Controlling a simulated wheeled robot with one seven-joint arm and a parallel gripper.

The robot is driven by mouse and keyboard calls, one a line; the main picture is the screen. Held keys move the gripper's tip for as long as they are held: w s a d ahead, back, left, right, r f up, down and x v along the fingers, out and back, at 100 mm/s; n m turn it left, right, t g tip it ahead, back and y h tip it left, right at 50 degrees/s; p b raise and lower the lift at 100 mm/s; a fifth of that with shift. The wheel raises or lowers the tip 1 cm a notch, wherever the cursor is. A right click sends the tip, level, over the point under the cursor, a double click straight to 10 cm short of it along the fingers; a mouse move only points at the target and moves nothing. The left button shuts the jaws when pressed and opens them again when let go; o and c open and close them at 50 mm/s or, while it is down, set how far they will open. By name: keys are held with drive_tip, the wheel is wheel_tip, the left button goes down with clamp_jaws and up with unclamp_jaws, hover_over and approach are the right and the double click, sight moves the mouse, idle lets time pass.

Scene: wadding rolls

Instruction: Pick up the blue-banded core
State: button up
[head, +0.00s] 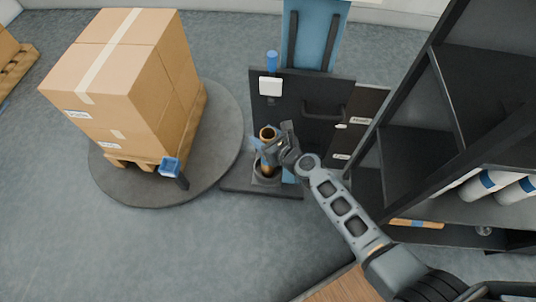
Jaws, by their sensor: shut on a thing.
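A brown tube, the core (267,133), stands roughly upright at a dark machine in the middle of the head view. Its round open top shows above my gripper (271,152), and its lower part sits at a dark round holder (266,178). My gripper reaches in from the right and is shut on the core. The fingers hide the middle of the tube. A little blue shows beside the fingers, but I cannot tell whether it is the core's band.
The dark machine panel (315,92) stands right behind, with a blue mast. A dark shelf (480,85) at right holds white rolls with blue bands (480,184). The front-left floor is clear.

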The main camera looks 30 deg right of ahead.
drive_tip(key=c, duration=0.7)
drive_tip(key=shift+r, duration=0.1)
